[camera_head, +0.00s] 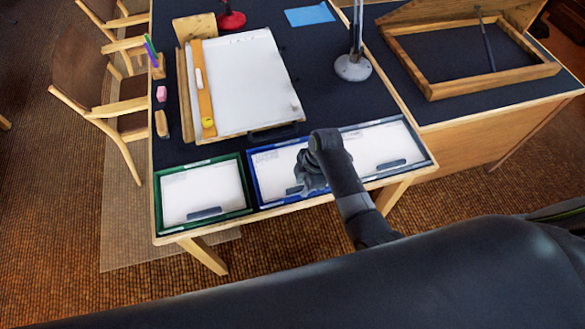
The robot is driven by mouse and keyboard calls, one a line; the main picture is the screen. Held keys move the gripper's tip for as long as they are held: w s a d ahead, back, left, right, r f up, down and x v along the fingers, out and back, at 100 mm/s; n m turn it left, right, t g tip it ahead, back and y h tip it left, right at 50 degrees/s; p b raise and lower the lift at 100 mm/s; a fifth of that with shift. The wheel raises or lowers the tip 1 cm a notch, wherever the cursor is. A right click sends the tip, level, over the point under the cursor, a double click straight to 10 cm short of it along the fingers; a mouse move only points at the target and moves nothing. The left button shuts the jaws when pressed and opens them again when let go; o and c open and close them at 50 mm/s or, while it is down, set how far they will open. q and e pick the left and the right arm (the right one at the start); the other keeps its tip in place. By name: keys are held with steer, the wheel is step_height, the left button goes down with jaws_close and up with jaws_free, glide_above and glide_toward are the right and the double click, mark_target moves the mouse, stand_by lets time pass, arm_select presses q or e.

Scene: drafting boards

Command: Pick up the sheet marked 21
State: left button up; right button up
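Three shallow trays with white sheets lie along the table's near edge: a green tray (248,186), a blue tray (256,183) and a grey-rimmed tray (428,152). Sheets show in the green tray (187,203), the blue tray (270,165) and the grey-rimmed tray (385,140). Their print is too small to read, so I cannot tell which is marked 21. My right gripper (308,186) points down over the right part of the blue tray and hides some of its sheet. I cannot tell whether its fingers are apart or touch anything. My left gripper is out of view.
Behind the trays lies a drawing board (240,85) with a large white sheet and a yellow ruler (204,85). A lamp base (352,67) stands right of it. A pink eraser (161,93) and pen holder (157,67) are at left. A wooden frame (480,80) lies far right.

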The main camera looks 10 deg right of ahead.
steer(key=shift+r+p, duration=0.1)
steer(key=shift+p, duration=0.3)
stand_by(0.5)
jaws_close()
steer(key=shift+r, duration=0.15)
steer(key=shift+r+p, duration=0.45)
steer(key=shift+p, duration=0.4)
step_height(320, 180, up, 6)
steer(key=w+p, duration=0.1)
steer(key=p, duration=0.5)
